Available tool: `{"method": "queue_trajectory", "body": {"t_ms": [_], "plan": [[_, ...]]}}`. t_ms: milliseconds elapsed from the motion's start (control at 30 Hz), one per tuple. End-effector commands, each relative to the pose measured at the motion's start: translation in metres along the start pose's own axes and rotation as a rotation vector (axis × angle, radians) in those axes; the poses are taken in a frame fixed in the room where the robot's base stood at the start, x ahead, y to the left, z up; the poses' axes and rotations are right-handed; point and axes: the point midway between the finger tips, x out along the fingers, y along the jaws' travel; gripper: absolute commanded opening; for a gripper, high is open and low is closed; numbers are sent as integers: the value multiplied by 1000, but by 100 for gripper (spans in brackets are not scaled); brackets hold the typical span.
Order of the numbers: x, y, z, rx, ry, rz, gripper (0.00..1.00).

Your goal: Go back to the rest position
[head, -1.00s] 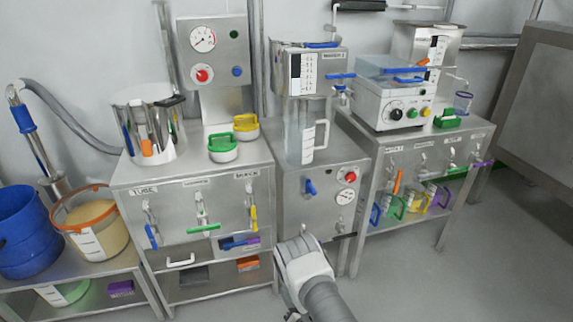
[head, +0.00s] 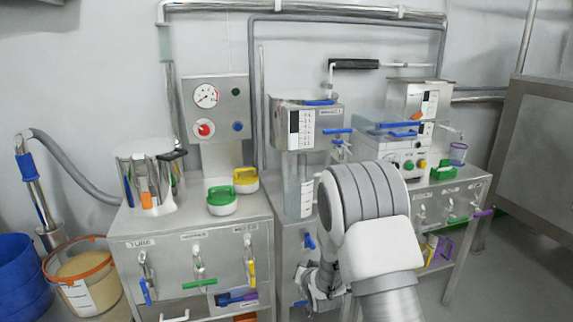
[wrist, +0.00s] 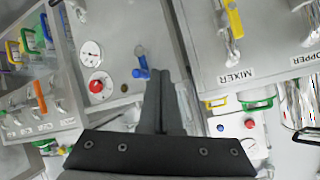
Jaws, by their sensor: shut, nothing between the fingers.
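My gripper (wrist: 163,75) shows in the wrist view as two dark fingers pressed together with nothing between them. Its tips point at the front of the middle steel cabinet, close in the picture to a blue valve handle (wrist: 142,68); the gap between them cannot be judged. In the head view my white and grey arm stands in front of the middle and right cabinets, and the gripper is mostly hidden low behind it. The same blue handle (head: 309,241) shows just left of the arm.
The left cabinet (head: 170,226) carries a steel pot (head: 148,180) and green (head: 221,198) and yellow (head: 245,178) handled lids. A blue bucket (head: 22,275) and an orange-rimmed tub (head: 85,280) stand at far left. Clear floor (head: 500,285) lies at lower right.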

Motion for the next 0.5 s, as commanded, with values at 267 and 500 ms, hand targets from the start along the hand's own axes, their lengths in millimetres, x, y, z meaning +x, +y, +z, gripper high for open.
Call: {"method": "queue_trajectory", "body": {"t_ms": [267, 500], "plan": [[-74, -4, -65, -43, -78, 80, 0], [-150, -4, -96, -85, -161, 133, 0]]}}
